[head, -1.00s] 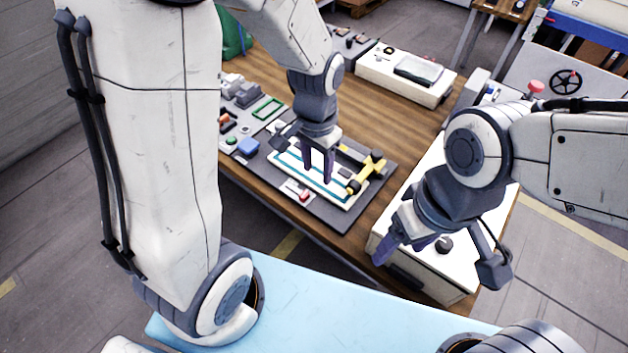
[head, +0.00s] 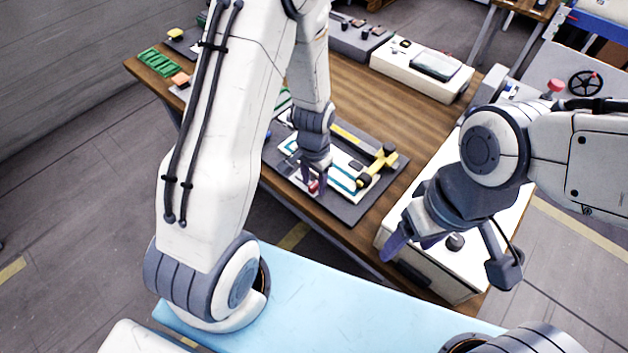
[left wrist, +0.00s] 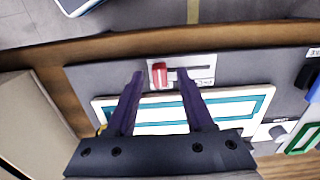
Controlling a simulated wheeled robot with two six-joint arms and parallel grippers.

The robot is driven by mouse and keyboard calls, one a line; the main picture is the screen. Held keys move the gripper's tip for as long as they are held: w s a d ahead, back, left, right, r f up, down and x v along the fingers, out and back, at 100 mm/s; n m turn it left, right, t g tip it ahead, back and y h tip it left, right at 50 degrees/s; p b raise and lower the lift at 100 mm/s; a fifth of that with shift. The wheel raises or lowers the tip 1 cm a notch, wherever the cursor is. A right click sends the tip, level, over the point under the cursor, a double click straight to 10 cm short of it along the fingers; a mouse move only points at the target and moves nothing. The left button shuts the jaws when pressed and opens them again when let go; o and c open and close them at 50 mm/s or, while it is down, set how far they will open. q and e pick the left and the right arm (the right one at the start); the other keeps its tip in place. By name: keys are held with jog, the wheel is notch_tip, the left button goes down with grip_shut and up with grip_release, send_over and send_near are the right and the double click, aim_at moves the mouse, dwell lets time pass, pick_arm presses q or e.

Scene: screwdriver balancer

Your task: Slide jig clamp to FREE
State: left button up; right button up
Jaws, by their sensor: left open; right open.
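The red clamp knob (left wrist: 159,75) sits on a small white slider plate (left wrist: 205,60) and, in the left wrist view, at the left end of its dark slot. The plate's lettering is too small to read. In the head view the red knob (head: 314,187) is partly hidden by my left gripper (head: 313,184). The left gripper also shows in the left wrist view (left wrist: 160,74), open, one finger on either side of the knob with gaps. The white jig board (head: 343,187) with teal outlines lies beside the plate on a grey mat (head: 345,212). My right gripper (head: 412,242) is open and empty.
A yellow tool (head: 378,166) lies at the jig's right end. The right gripper is over a white box (head: 440,275) at the table's right edge. Black-and-white equipment (head: 422,70) stands at the back. The wooden table (head: 385,112) is clear behind the mat.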

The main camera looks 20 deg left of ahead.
pick_arm(q)
grip_shut()
dwell(1.5)
